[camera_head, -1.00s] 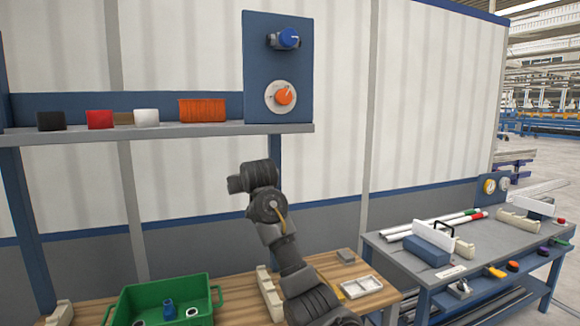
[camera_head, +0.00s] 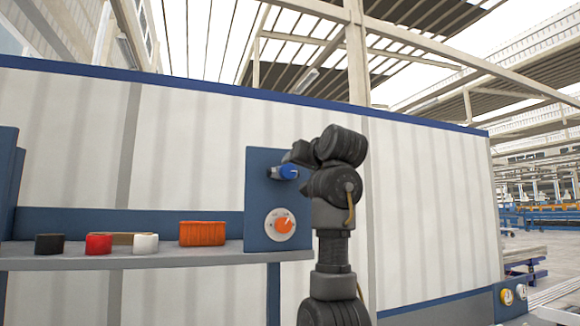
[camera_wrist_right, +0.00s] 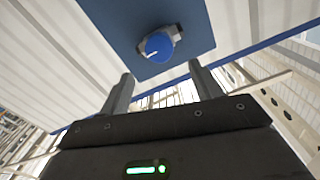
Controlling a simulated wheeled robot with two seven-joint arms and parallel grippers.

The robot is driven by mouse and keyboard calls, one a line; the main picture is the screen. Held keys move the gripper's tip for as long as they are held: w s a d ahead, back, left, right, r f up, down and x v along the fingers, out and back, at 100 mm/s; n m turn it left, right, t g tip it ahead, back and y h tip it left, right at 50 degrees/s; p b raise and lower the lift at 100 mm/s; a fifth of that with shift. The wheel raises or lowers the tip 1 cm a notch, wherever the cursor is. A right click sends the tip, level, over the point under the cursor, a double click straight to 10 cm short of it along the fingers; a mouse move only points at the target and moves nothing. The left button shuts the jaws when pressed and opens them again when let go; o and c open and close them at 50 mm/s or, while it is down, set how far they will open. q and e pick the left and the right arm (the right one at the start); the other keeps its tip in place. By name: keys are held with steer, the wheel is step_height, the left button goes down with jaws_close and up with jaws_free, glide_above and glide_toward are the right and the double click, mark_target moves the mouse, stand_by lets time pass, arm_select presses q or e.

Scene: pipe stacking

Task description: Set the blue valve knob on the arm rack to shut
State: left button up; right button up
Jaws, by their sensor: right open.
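The blue valve knob (camera_head: 287,172) sits on the upper part of the blue panel (camera_head: 254,190) at the right end of the shelf. In the right wrist view the knob (camera_wrist_right: 159,46) shows as a round blue cap with a white mark, on a grey fitting. My right gripper (camera_wrist_right: 158,84) is open and empty there, its two fingers apart, with the knob beyond the fingertips and between them. In the head view my right arm stands right of the knob and its front end (camera_head: 300,152) partly covers the knob's upper side. My left gripper is not in view.
An orange dial (camera_head: 280,225) is on the same panel below the knob. The shelf (camera_head: 150,261) holds black, red and white pieces and an orange block (camera_head: 202,233).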

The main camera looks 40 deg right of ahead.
mark_target(290, 170)
steer(key=p+x, duration=0.4)
steer(key=x, duration=0.3)
steer(key=shift+w+d+r, duration=0.1)
steer(key=shift+w+r, duration=0.05)
steer(key=shift+w, duration=0.1)
steer(key=shift+w+d+p, duration=0.15)
steer(key=shift+w+p, duration=0.25)
steer(key=shift+w, duration=0.05)
steer(key=c, duration=1)
steer(key=shift+o, duration=0.2)
